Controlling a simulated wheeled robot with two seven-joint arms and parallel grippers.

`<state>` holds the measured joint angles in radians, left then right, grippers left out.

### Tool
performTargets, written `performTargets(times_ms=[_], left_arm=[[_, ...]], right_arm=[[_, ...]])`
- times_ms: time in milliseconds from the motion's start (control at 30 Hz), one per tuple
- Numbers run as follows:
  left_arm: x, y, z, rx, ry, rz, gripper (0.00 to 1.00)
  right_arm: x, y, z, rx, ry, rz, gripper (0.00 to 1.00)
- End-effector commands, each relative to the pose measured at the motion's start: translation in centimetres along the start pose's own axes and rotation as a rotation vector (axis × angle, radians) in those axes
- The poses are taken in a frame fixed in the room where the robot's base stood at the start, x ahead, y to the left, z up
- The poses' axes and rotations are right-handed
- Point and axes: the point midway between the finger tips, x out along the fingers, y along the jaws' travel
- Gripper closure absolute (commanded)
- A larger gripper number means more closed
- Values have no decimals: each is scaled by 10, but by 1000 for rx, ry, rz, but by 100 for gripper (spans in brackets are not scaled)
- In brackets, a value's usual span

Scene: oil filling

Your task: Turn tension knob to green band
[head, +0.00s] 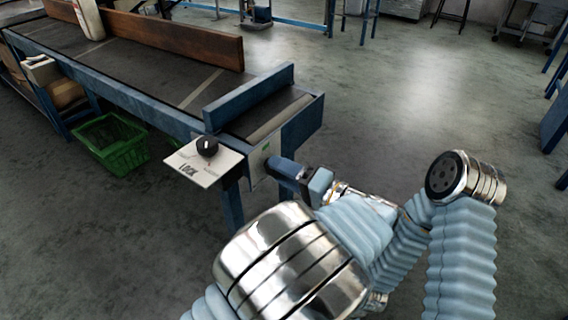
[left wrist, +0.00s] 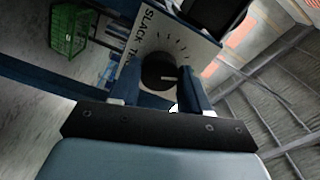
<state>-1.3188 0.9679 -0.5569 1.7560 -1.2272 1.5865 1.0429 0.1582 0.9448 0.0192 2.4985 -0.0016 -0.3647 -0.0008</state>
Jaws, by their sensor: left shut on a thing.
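The black tension knob (left wrist: 158,70) sits on a white plate (left wrist: 128,72) with tick marks and the partly hidden word "SLACK" in the left wrist view. A pale pointer line shows on the knob. My left gripper (left wrist: 163,88) is shut on it, one finger on each side. In the head view my left gripper (head: 283,168) reaches the plate (head: 259,162) on the conveyor's end and hides the knob. A small green patch (head: 265,148) shows on that plate; the rest of the scale is hidden. My right gripper is not in view.
A second black knob (head: 207,147) stands on a white plate marked "LOCK" (head: 186,172), close left of my gripper. The conveyor (head: 150,68) carries a brown board (head: 170,40) and a white bottle (head: 88,18). A green crate (head: 113,145) is below.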

Motion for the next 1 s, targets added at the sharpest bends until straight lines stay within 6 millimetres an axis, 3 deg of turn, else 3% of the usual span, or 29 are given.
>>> performTargets(times_ms=[500, 1000], left_arm=[[-1, -1, -1, 337, 4, 3, 85], [-2, 1, 0, 397, 5, 3, 85]], right_arm=[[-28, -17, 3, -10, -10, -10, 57], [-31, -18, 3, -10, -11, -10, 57]])
